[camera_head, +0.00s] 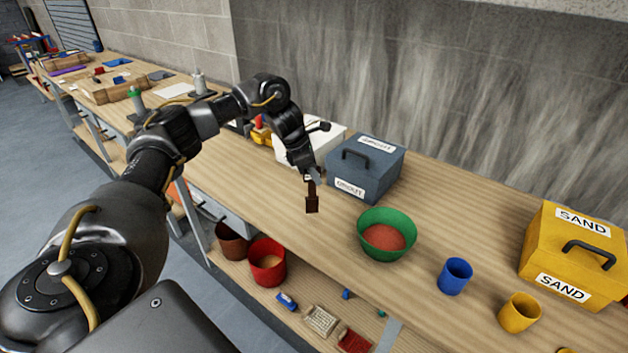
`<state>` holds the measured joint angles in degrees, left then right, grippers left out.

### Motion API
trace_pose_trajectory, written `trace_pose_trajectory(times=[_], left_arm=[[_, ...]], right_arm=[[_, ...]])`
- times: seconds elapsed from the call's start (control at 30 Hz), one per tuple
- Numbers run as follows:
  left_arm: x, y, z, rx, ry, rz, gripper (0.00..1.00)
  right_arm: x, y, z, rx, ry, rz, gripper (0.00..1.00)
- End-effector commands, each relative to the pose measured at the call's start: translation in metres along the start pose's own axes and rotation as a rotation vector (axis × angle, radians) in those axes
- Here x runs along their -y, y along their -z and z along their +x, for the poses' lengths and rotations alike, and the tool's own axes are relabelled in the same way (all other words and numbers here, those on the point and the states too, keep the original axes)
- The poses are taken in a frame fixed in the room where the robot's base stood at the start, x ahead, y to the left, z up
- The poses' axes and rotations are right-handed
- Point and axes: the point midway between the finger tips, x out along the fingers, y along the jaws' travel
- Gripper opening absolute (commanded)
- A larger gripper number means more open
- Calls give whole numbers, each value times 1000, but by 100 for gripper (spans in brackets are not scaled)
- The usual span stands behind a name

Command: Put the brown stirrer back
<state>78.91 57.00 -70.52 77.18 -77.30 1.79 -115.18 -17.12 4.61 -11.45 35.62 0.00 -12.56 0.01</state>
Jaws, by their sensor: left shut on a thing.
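The brown stirrer (312,204) hangs below my left gripper (311,178), which is shut on it. The stirrer points down with its wider end lowest, over the wooden workbench. Whether it touches the bench is hard to tell. It is left of the green bowl (366,245) and in front of the blue-grey grout box (366,168). The green bowl holds a reddish material. My right gripper does not show.
A blue cup (455,276), a yellow cup (519,312) and a yellow sand box (573,255) stand to the right. A white box (308,143) is behind my gripper. The lower shelf holds a red bucket (267,262) and a brown pot (232,241).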

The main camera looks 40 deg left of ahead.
Motion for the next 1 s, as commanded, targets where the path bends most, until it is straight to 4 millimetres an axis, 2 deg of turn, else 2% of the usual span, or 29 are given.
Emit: trace_pose_trajectory(times=[0.17,0.3,0.4,0.83,0.87,1.0], left_arm=[[-3,3,3,-1,0,-2,0],[-5,11,17,-4,2,-2,0],[-5,15,28,-3,1,-2,0],[-6,19,38,1,-1,0,0],[-6,18,37,1,-1,0,22],[-6,18,37,0,-1,0,40]], right_arm=[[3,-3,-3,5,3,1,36],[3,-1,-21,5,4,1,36],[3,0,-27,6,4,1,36],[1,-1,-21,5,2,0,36],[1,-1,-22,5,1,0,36],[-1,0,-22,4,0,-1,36]])
